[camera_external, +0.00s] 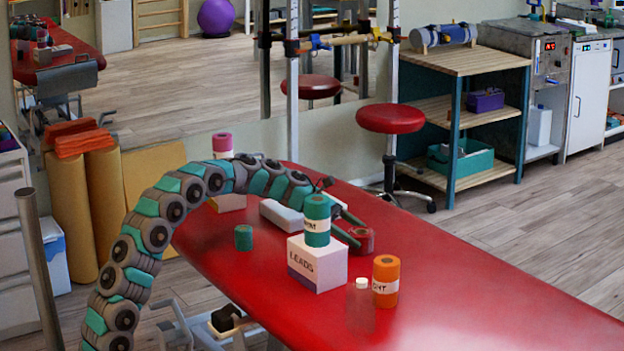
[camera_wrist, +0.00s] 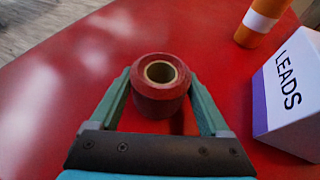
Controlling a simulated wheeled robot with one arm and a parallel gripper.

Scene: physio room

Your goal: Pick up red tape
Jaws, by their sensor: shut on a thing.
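The red tape (camera_external: 363,241) is a short dark red roll with a tan core, on the red treatment table. In the wrist view the red tape (camera_wrist: 158,104) stands upright, core facing up, between the two green fingers. My gripper (camera_wrist: 160,76) is shut on it, with a finger against each side. In the external view my gripper (camera_external: 348,224) reaches over from behind the LEADS box, which partly hides the fingers and tape. I cannot tell whether the tape touches the table.
A white LEADS box (camera_external: 318,265) with a teal roll (camera_external: 316,222) on top stands close beside the gripper. An orange roll (camera_external: 385,282), clear bottle (camera_external: 361,308), small green roll (camera_external: 243,238) and white box (camera_external: 280,216) are nearby. The table's right end (camera_external: 500,310) is clear.

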